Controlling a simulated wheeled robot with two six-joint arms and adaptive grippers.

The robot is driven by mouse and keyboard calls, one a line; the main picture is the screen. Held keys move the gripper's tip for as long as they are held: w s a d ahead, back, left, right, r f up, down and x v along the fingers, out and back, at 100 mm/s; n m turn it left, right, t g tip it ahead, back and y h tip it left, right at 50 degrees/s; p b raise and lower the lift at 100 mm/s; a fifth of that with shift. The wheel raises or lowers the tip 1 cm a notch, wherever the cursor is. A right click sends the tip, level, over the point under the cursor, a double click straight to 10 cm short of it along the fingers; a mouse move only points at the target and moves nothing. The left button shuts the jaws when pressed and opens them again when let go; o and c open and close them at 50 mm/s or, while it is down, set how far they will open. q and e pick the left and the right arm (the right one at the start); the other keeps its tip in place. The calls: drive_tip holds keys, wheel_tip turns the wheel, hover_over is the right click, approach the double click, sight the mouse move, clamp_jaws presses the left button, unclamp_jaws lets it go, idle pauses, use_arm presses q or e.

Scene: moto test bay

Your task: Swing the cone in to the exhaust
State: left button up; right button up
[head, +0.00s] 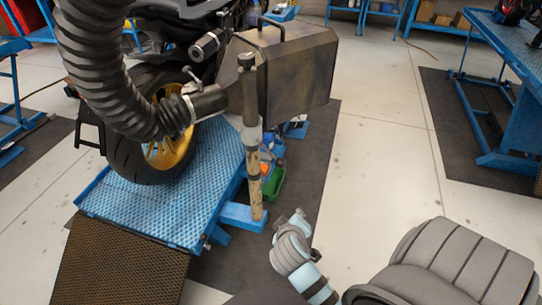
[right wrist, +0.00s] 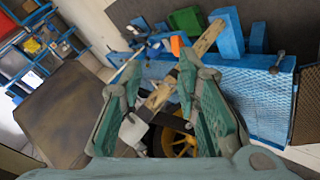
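A black ribbed hose (head: 95,60) arches in from the top left of the head view and ends in a dark cone (head: 209,103) beside an upright post (head: 250,130). The motorcycle's exhaust (head: 208,44) shows above the cone, with a visible gap between them. My right arm shows low in the middle of the head view, but I cannot make out its fingertips there. In the right wrist view my right gripper (right wrist: 160,66) is open. Its green fingers stand apart, with part of the worn post (right wrist: 160,97) visible between them. I cannot tell whether they touch it. My left gripper is out of view.
The motorcycle's rear wheel (head: 170,138) stands on a blue lift (head: 150,195) with a brown ramp (head: 120,265). A large brownish box (head: 300,75) is right behind the post. A green bin (head: 273,183) lies beside the lift. Pale floor (head: 385,150) is clear to the right.

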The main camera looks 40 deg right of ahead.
drive_tip(key=w+r+n+t+h, duration=0.2)
drive_tip(key=w+r, duration=0.2)
drive_tip(key=w, duration=0.4)
drive_tip(key=n+t+h, duration=0.1)
drive_tip(key=n+t, duration=0.1)
approach(271, 155)
drive_tip(key=shift+n, duration=0.3)
drive_tip(key=b+x, duration=0.2)
drive_tip(key=x, duration=0.9)
drive_tip(key=shift+b, duration=0.4)
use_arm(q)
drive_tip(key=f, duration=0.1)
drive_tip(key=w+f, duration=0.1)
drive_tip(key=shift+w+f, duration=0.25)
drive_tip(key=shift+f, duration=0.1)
use_arm(e)
drive_tip(key=shift+a, duration=0.1)
drive_tip(key=shift+c, duration=0.4)
clamp_jaws()
